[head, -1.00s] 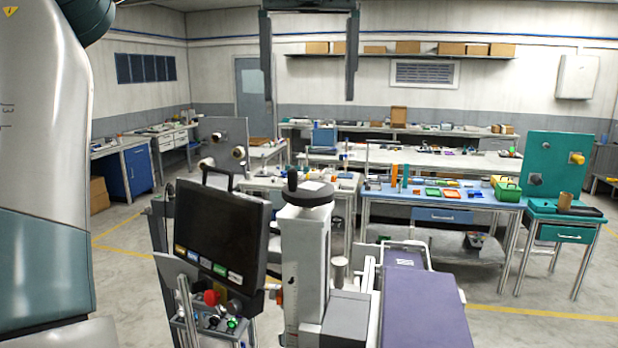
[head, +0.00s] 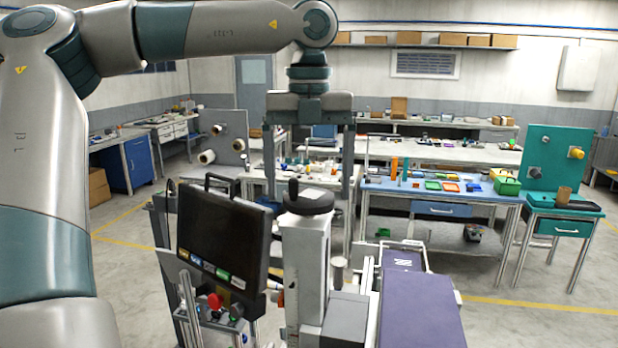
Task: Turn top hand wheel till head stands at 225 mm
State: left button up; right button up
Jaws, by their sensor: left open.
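The top hand wheel (head: 309,203) is a dark disc with a light centre and an upright crank knob (head: 293,188). It sits on top of a pale machine column (head: 307,262). My left gripper (head: 309,190) points straight down above the wheel. It is open, with one long finger to each side of the wheel, and no contact shows. I cannot tell its exact depth relative to the wheel. A grey block (head: 346,318) sits at the column's lower right; I cannot tell whether it is the head. No scale reading is legible. My right gripper is not in view.
A dark control screen (head: 222,238) with a handle stands close left of the column, above a red button (head: 215,300). A purple-topped bed (head: 418,310) lies at right. A blue workbench (head: 440,190) with trays stands behind.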

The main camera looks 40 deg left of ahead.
pick_arm(q)
jog(key=shift+f, duration=0.45)
jog(key=c, duration=1.1)
jog(key=shift+o, duration=0.2)
jog(key=shift+m, duration=0.3)
